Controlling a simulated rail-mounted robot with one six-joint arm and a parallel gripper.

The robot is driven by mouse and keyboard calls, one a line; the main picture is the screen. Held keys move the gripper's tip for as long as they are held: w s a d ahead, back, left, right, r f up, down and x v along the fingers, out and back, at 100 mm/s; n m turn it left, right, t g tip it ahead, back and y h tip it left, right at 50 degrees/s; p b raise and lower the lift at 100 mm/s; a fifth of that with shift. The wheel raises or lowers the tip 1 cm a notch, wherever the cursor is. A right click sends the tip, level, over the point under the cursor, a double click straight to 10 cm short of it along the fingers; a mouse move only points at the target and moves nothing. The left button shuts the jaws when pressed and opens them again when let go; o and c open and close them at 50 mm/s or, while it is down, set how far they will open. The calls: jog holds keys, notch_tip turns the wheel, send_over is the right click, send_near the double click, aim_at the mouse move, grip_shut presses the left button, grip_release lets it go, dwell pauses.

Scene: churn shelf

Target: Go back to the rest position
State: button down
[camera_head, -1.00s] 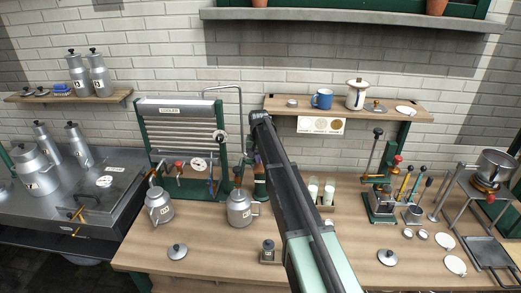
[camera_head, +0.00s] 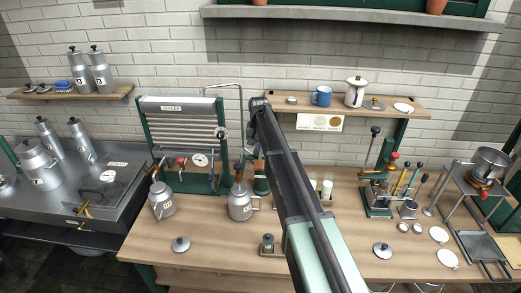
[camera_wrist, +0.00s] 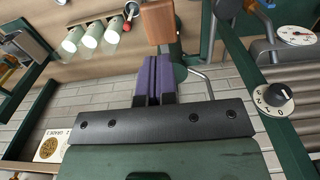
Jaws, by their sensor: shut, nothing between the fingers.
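My gripper (camera_wrist: 152,80) shows in the wrist view with its purple fingers pressed together and nothing between them. In the head view my dark and pale-green arm reaches up over the bench and mostly hides the gripper. Its end is just right of the green-framed cooler (camera_head: 183,118), above the wooden bench. In the wrist view a brown wooden block (camera_wrist: 157,22) is just beyond the fingertips; I cannot tell whether they touch it. A dial knob (camera_wrist: 274,96) is to their right.
Metal jugs (camera_head: 241,203) stand on the bench (camera_head: 220,240) at left. A lever press (camera_head: 378,195) and a burner stand (camera_head: 475,185) are at right.

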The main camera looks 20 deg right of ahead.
jog(key=shift+f, duration=0.1)
jog(key=s+a+f+n+b, duration=0.1)
jog(key=s+a+f+b, duration=0.2)
jog(key=s, duration=0.9)
jog(key=s+a+f+n+b, duration=0.1)
jog(key=s+a+f+b, duration=0.1)
jog(key=s+f+b, duration=0.7)
jog(key=s+a+f+n+b, duration=0.2)
jog(key=s+f+b, duration=0.4)
jog(key=s, duration=1)
jog(key=shift+s+a, duration=0.4)
jog(key=shift+a, duration=0.45)
jog(key=shift+f, duration=0.1)
